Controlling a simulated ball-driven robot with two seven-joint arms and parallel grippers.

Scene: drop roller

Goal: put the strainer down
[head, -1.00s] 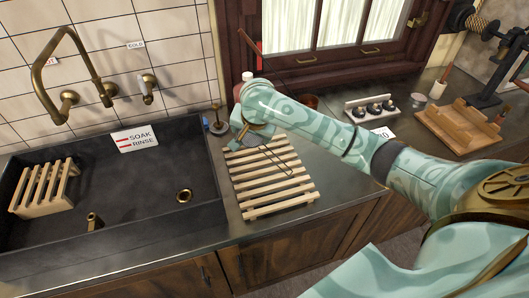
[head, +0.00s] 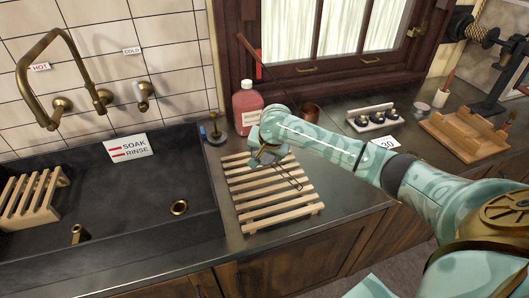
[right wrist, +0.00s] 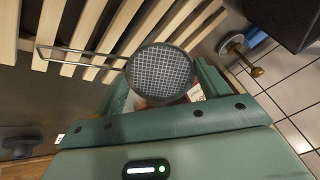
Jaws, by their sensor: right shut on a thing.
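The strainer has a round grey mesh head (right wrist: 160,72) and a thin wire handle loop, seen in the right wrist view. My right gripper (right wrist: 165,92) is shut on the strainer near its mesh head. In the head view the right gripper (head: 266,157) is over the far part of the slatted wooden rack (head: 262,212). The strainer's wire handle (head: 291,180) points right and toward the front, over the slats. Its mesh is mostly hidden there by the gripper. I cannot tell whether the strainer touches the rack. My left gripper is not in view.
The dark sink (head: 130,195) lies left, with a wooden rack (head: 35,196). The counter's front edge is clear.

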